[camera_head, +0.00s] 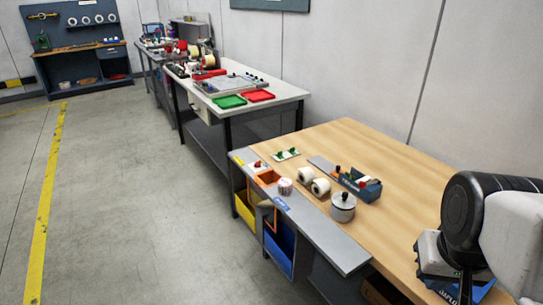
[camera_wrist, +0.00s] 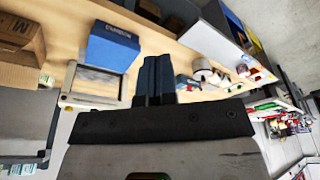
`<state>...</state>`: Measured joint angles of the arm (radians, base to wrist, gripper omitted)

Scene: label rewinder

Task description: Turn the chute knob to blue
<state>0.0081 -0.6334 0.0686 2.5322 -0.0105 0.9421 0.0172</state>
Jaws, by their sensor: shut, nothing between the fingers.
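A small red knob (camera_head: 257,163) sits on a pale plate at the near left corner of the bench, beside an orange-framed opening (camera_head: 268,178). It looks like the chute knob, but is too small to tell which colour it points to. A yellow bin (camera_head: 245,208) and a blue bin (camera_head: 280,246) hang below the bench's front edge. My gripper (camera_wrist: 155,62) shows in the wrist view, its two dark fingers together and empty. My arm is at the right of the head view, far from the knob; the fingers are not clearly visible there.
A green-knobbed plate (camera_head: 286,154) lies behind the opening. The wrist view shows a blue box (camera_wrist: 112,47) and a cardboard box (camera_wrist: 22,35).

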